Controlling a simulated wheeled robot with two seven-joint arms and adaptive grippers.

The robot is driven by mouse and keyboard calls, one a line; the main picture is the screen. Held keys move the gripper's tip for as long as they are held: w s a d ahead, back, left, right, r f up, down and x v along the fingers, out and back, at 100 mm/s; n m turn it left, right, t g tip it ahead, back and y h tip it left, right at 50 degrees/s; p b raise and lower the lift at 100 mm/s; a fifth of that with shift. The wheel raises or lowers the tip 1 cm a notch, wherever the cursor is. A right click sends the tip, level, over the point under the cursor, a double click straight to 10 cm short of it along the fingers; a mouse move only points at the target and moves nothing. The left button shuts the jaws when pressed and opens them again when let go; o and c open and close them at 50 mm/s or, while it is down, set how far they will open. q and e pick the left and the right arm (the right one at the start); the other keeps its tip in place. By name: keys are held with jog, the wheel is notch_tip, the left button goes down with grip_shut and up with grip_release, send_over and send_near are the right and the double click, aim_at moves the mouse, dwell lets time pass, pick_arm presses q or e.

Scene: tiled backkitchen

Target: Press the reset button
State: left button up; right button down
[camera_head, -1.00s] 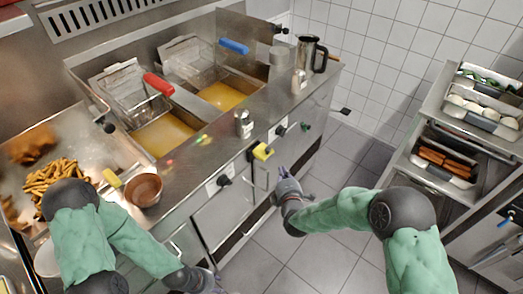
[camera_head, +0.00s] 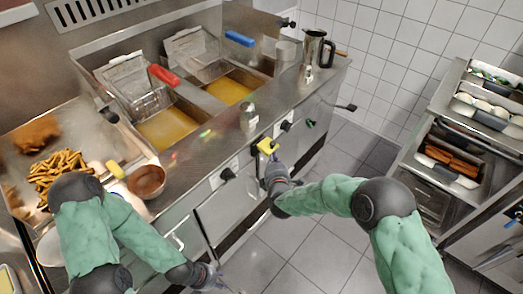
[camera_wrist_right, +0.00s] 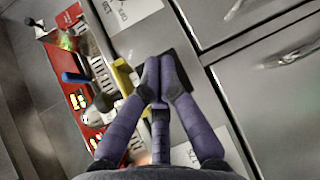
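No part is clearly readable as the reset button. The steel fryer front carries a yellow part (camera_head: 267,146), black knobs (camera_head: 285,125) and a green control (camera_head: 310,122). My right gripper (camera_head: 274,163) is just below the yellow part in the head view. In the right wrist view, its dark purple fingers (camera_wrist_right: 160,68) are shut together, with nothing seen between them. The yellow part (camera_wrist_right: 122,76) is just left of the fingertips there; contact cannot be told. My left gripper (camera_head: 213,277) is low by the counter front, too small to judge.
A red panel (camera_wrist_right: 78,102) with a blue lever (camera_wrist_right: 75,78) lies left of the fingers in the wrist view. Fryer baskets (camera_head: 135,88) stand over hot-looking oil. A food rack (camera_head: 450,150) stands at right. The tiled floor between is clear.

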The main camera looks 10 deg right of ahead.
jog(key=shift+w+a, duration=0.75)
jog(key=shift+w, duration=0.15)
jog(key=shift+w, duration=0.1)
dwell(0.8)
jog(key=shift+w+a, duration=0.25)
jog(key=shift+w+a+r, duration=0.1)
jog(key=shift+w+a, duration=0.3)
jog(key=shift+w, duration=0.05)
dwell(1.3)
jog(key=shift+s+d, duration=0.1)
jog(key=shift+s, duration=0.05)
jog(key=shift+s+d+p, duration=0.2)
jog(key=shift+s+p, duration=0.3)
jog(key=shift+s, duration=0.05)
jog(key=shift+d, duration=0.15)
